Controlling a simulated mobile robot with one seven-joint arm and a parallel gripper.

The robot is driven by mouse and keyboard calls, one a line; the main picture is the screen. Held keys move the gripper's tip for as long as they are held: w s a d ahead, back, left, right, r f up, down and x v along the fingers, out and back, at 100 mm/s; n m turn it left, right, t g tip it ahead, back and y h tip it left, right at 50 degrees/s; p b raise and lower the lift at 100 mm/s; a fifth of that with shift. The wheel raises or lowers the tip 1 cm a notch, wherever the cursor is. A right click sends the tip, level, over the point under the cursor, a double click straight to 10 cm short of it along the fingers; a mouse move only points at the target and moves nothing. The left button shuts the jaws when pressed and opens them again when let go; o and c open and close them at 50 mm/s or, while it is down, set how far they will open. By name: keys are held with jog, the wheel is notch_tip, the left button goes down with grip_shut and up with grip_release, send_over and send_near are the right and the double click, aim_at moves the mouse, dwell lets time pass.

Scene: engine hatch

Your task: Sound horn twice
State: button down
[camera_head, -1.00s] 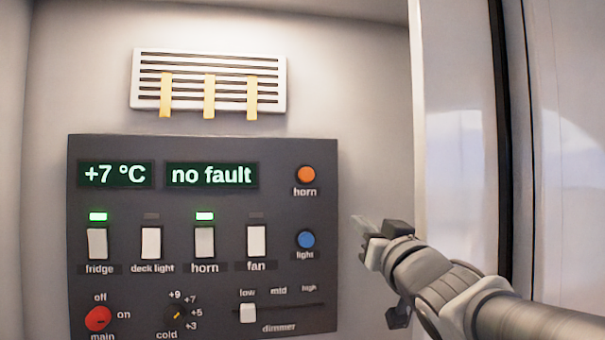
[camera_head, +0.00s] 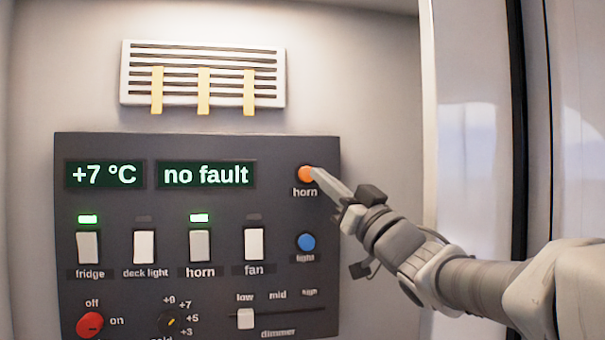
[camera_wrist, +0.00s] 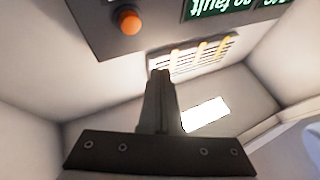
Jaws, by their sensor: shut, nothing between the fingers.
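The orange horn button (camera_head: 306,174) sits at the upper right of the dark control panel (camera_head: 270,147), above its "horn" label. My gripper (camera_head: 318,174) is shut and empty, its fingertips at the right edge of the button in the head view. I cannot tell whether they touch it. In the wrist view the horn button (camera_wrist: 129,21) shows at the top, and the shut fingers (camera_wrist: 160,76) appear below and right of it, with a visible gap in the picture. The horn rocker switch (camera_head: 200,246) has a lit green lamp (camera_head: 200,218) above it.
A blue light button (camera_head: 306,242) is below the horn button, close to my gripper. Fridge (camera_head: 87,247), deck light (camera_head: 144,247) and fan (camera_head: 254,244) switches are left of it. The display (camera_head: 206,174) reads "no fault". A vent (camera_head: 203,60) with yellow strips is above. A wall edge stands right.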

jog(key=p, duration=0.2)
send_near(304, 172)
jog(key=shift+w+a+r, duration=0.75)
jog(key=shift+a+r, duration=0.1)
jog(key=shift+r, duration=0.05)
jog(key=shift+w+a+r, duration=0.75)
jog(key=shift+a+r, duration=0.1)
jog(key=shift+r, duration=0.05)
dwell(0.5)
jog(key=shift+w, duration=0.45)
jog(key=shift+w+a, duration=0.2)
jog(key=shift+w, duration=0.55)
dwell(0.8)
jog(key=shift+s, duration=0.1)
jog(key=shift+s+d+b, duration=0.2)
jog(key=shift+s+b, duration=0.35)
jog(key=shift+s, duration=0.5)
jog(key=shift+f, duration=0.1)
